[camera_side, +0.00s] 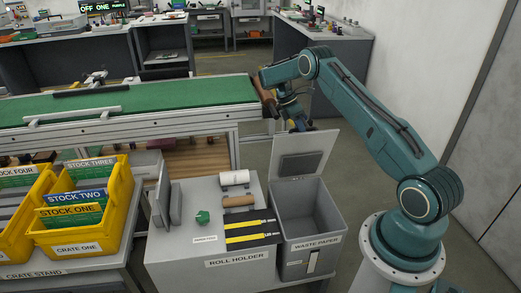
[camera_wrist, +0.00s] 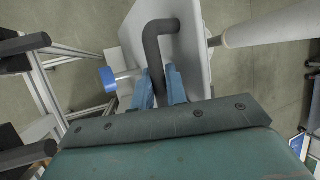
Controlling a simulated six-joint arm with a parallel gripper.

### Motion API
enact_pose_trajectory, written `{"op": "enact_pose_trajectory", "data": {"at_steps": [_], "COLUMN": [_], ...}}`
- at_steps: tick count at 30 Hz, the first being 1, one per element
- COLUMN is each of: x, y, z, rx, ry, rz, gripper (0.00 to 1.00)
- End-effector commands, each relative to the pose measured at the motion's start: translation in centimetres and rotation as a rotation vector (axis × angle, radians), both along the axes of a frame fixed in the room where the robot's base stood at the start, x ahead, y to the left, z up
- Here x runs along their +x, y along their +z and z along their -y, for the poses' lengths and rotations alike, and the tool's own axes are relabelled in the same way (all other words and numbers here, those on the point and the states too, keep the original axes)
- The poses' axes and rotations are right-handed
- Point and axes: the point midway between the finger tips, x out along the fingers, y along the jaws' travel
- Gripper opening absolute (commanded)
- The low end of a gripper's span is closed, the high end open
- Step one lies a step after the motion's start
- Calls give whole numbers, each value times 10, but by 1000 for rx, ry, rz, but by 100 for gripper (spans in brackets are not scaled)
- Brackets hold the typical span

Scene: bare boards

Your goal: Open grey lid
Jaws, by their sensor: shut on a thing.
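The grey lid (camera_side: 318,148) stands raised at the back edge of the grey waste paper bin (camera_side: 325,223), leaning a little back, with a darker panel on its inner face. The bin's mouth is uncovered and its inside looks empty. My gripper (camera_side: 297,125) is at the lid's top edge, on its far side. In the wrist view, the blue fingers of my gripper (camera_wrist: 160,88) are shut on the dark bent handle (camera_wrist: 153,50) of the pale lid (camera_wrist: 188,52). In the side view the handle is hidden behind the lid.
The roll holder bench (camera_side: 215,250) stands left of the bin, with a white roll (camera_side: 235,178) and a brown roll (camera_side: 238,201). Yellow crates (camera_side: 115,205) are further left. A green conveyor (camera_side: 130,98) runs behind. Open floor lies behind the bin.

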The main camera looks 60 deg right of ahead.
Motion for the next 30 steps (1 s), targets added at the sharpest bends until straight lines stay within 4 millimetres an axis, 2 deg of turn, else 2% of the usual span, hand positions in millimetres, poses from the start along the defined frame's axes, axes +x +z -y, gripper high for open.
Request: {"op": "enact_pose_trajectory", "data": {"at_steps": [1,9,10,13,30], "x": [2,1,1,1,-2], "y": [-5,-6,-5,-5,-2], "z": [-4,-5,-5,-4,-3], "rx": [14,14,14,12,6], "ry": [16,13,13,11,3], "rz": [-7,-8,-8,-7,-3], "gripper": [0,0,18,36,36]}}
